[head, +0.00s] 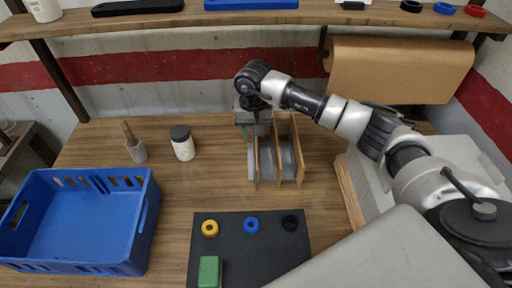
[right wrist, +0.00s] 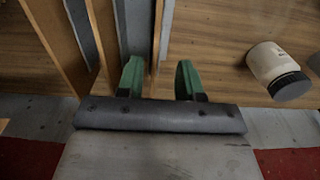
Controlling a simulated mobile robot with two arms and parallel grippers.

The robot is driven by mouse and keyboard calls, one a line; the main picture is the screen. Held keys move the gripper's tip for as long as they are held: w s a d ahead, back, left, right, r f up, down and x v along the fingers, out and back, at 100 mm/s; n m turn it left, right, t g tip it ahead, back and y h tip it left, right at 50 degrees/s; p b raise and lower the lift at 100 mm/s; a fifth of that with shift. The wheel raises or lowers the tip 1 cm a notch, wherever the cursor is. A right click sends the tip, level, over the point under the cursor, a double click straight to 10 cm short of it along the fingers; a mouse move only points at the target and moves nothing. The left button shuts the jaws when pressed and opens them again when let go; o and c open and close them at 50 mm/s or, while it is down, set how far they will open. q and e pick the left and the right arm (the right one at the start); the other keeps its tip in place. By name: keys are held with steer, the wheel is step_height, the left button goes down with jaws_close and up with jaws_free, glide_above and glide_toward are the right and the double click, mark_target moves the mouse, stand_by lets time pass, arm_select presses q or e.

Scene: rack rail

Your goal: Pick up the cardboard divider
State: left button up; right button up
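Several upright cardboard dividers stand in a row with grey plates between them on the wooden table, the leftmost divider (head: 257,163) under my right gripper (head: 254,132). In the right wrist view my right gripper (right wrist: 159,82) has its green fingers apart. The thin edge of a cardboard divider (right wrist: 157,45) lies between them, nearer the left finger, with a gap to the right finger. Another divider (right wrist: 103,35) and a grey plate (right wrist: 137,28) stand to its left. The wrist hides the divider's top in the head view. My left gripper is not in view.
A white jar with a dark lid (head: 183,144) and a small pot with a stick (head: 136,148) stand left of the dividers. A blue crate (head: 148,222) is at left. A black mat (head: 232,240) with rings and a green block (head: 209,271) lies in front. A shelf (head: 300,17) runs above.

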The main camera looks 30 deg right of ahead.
mark_target(256, 142)
steer(key=f, duration=0.1)
steer(key=f+p, duration=0.2)
steer(key=shift+s+d+f, duration=0.2)
steer(key=shift+s+f, duration=0.05)
steer(key=shift+f, duration=0.75)
jaws_close()
